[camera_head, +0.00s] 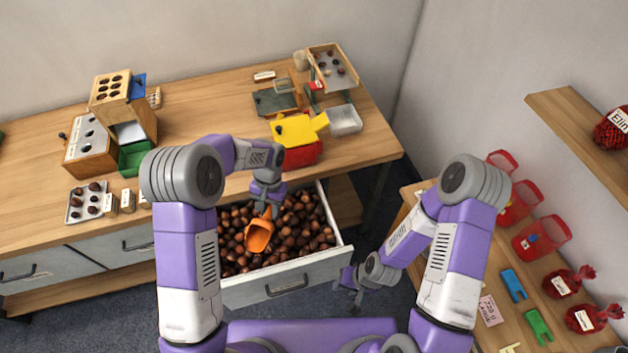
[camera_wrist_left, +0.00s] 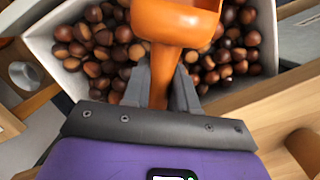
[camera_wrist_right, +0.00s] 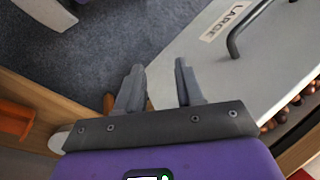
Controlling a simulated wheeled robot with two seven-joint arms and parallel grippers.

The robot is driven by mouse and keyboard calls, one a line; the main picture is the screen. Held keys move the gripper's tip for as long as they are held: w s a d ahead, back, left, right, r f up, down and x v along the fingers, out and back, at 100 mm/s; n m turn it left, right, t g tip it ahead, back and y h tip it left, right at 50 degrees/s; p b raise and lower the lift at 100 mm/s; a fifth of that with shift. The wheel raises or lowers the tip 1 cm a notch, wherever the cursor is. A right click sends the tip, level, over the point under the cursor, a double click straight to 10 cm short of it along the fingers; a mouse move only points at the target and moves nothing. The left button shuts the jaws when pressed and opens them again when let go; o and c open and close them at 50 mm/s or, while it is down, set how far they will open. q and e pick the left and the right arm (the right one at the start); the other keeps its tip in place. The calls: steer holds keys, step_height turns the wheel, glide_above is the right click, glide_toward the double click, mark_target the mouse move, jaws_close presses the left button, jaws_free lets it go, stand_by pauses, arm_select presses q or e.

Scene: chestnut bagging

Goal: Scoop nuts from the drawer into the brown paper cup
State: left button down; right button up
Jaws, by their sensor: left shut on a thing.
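The open drawer (camera_head: 318,275) is full of brown nuts (camera_head: 298,235). My left gripper (camera_head: 268,207) is over the drawer, shut on the handle of an orange scoop (camera_head: 258,237). In the left wrist view the scoop (camera_wrist_left: 175,22) hangs over the nuts (camera_wrist_left: 97,52), its handle between the fingers (camera_wrist_left: 161,82). Whether it touches the nuts or holds any is unclear. My right gripper (camera_head: 348,282) is open and empty, low and right of the drawer front. In the right wrist view its fingers (camera_wrist_right: 158,72) are apart beside the drawer front (camera_wrist_right: 225,75).
The wooden table (camera_head: 215,108) behind the drawer holds boxes, a yellow and red container (camera_head: 297,130) and a clear tray (camera_head: 345,120). The right-hand shelf holds red cups (camera_head: 541,238), red net bags (camera_head: 568,283) and blue and green clips (camera_head: 513,285). Floor is free below the drawer.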

arm_select(q)
steer(key=w+d+r+m+t+h+p, duration=0.1)
steer(key=w+d+m+t+h, duration=0.15)
steer(key=d, duration=0.35)
steer(key=w+d+r+m+t+h+p, duration=0.1)
steer(key=w+d+r+m+t+p, duration=0.15)
steer(key=d, duration=0.35)
steer(key=s+a+f+g+y+b, duration=0.1)
steer(key=s+a+f+b, duration=0.25)
steer(key=f, duration=0.35)
steer(key=s+a+f+g+y+b, duration=0.1)
steer(key=s+a+f+b, duration=0.1)
steer(key=s+a+f, duration=0.3)
steer(key=shift+w+d+r+m+g+y+p, duration=0.1)
steer(key=shift+w+d+r+g+y+p, duration=0.35)
steer(key=shift+r+p, duration=0.35)
steer(key=shift+w+d+r+m+g+y+p, duration=0.1)
steer(key=shift+w+d+r+g+y+p, duration=0.35)
steer(key=shift+r+p, duration=0.25)
steer(key=shift+w+d+r+m+g+y+p, duration=0.1)
steer(key=shift+w+d+r+g+y+p, duration=0.4)
steer(key=shift+r+p, duration=0.3)
steer(key=shift+s+f, duration=0.1)
